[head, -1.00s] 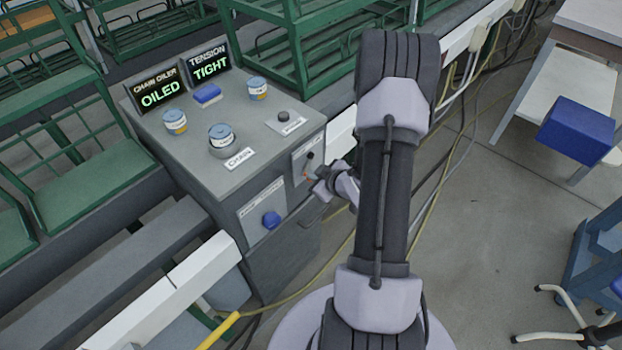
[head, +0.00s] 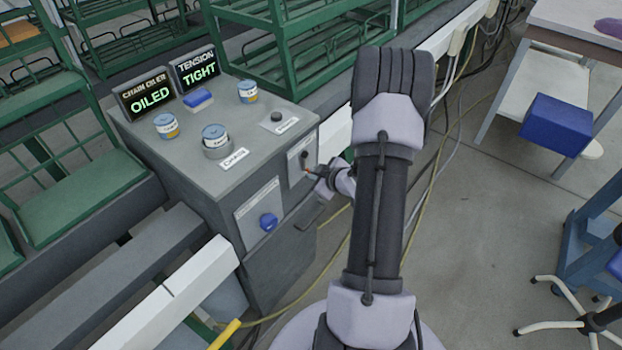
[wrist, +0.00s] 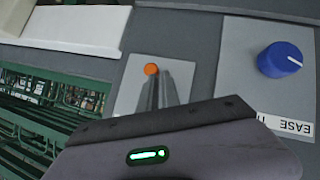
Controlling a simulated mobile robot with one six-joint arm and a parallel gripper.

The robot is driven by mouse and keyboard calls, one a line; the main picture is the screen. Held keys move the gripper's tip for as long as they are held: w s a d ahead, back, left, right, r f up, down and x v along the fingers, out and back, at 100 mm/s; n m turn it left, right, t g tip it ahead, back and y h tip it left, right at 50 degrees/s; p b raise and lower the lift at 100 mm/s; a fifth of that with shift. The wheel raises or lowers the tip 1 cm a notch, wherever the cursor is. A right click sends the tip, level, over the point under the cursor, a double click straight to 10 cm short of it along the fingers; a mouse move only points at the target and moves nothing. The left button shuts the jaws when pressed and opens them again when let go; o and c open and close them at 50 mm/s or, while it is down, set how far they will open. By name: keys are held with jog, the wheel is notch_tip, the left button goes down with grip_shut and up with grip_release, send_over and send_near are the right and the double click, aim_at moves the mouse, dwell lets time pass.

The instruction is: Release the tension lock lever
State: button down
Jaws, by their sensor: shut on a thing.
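The tension lock lever (head: 304,156) shows as a small dark handle on a pale plate on the console's right-hand side, with an orange spot just below it. My gripper (head: 313,172) is at this plate, its fingers shut on the lever. In the wrist view, the fingers (wrist: 167,85) reach onto the pale plate (wrist: 127,92), and the orange spot (wrist: 151,69) shows by their tips. The fingers hide most of the lever there. The tension display (head: 199,70) reads TIGHT in green.
A blue knob (wrist: 280,58) with an EASE label is beside the plate; it also shows in the head view (head: 268,222). The grey console (head: 190,150) carries several small cans and an OILED display (head: 148,97). Green racks (head: 270,60) stand behind. Open floor lies to the right.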

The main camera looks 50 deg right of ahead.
jog(key=shift+s+d+f, duration=0.15)
jog(key=shift+d+f, duration=0.4)
dwell(1.1)
dwell(0.7)
jog(key=shift+w+d+r+p, duration=0.1)
jog(key=shift+w+r+p, duration=0.1)
jog(key=shift+r, duration=0.25)
jog(key=shift+w+d+r+p, duration=0.1)
jog(key=shift+w+r+p, duration=0.1)
jog(key=shift+r, duration=0.2)
